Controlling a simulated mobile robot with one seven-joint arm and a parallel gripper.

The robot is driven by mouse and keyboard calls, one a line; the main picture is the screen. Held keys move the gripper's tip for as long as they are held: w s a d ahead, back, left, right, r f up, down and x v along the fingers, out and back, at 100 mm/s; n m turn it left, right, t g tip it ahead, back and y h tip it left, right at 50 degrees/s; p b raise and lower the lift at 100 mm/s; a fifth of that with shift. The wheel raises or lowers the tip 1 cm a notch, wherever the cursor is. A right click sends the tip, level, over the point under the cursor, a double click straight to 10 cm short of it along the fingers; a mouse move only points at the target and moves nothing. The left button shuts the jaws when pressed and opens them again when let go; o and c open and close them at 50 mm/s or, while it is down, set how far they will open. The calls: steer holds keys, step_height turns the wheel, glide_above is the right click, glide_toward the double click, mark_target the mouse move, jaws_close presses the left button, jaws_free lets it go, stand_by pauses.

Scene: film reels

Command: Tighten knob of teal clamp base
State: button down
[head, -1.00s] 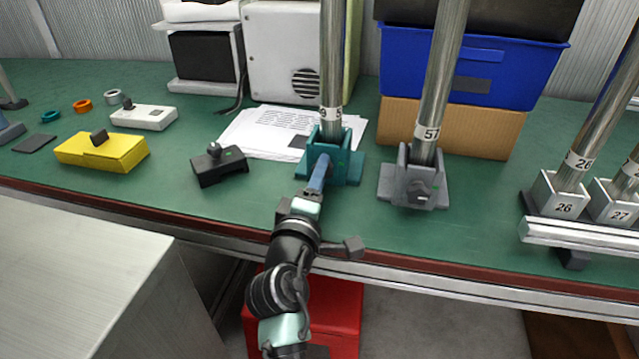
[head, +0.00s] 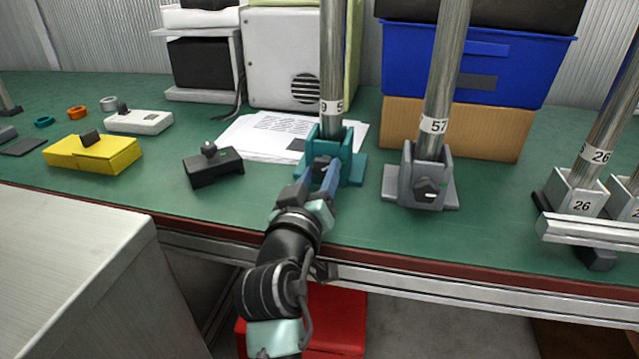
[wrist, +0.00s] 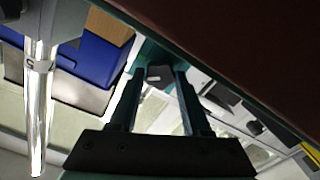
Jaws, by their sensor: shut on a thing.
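The teal clamp base (head: 355,165) stands on the green bench with a metal pole (head: 331,60) upright in it. Its dark knob (head: 322,163) faces me at the front. My gripper (head: 324,172) has its blue fingers on either side of this knob and is shut on it. In the wrist view, the knob (wrist: 159,75) sits between the tips of my gripper's fingers (wrist: 158,80), and part of the teal base (wrist: 147,52) shows behind it. The pole's lower end is hidden inside the base.
A grey clamp base (head: 448,195) with pole 57 (head: 437,90) stands close on the right. A black block with a knob (head: 213,168) and a yellow block (head: 95,153) lie to the left. Papers (head: 262,137) lie behind. Bench is clear just right of the grey base.

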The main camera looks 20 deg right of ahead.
steer(key=m+b, duration=0.2)
steer(key=m, duration=0.2)
steer(key=shift+f, duration=0.2)
steer(key=shift+m+b, duration=1)
steer(key=shift+m, duration=0.7)
steer(key=shift+r, duration=0.1)
steer(key=shift+c, duration=1.8)
jaws_free()
steer(key=p+v, duration=0.3)
steer(key=v, duration=1)
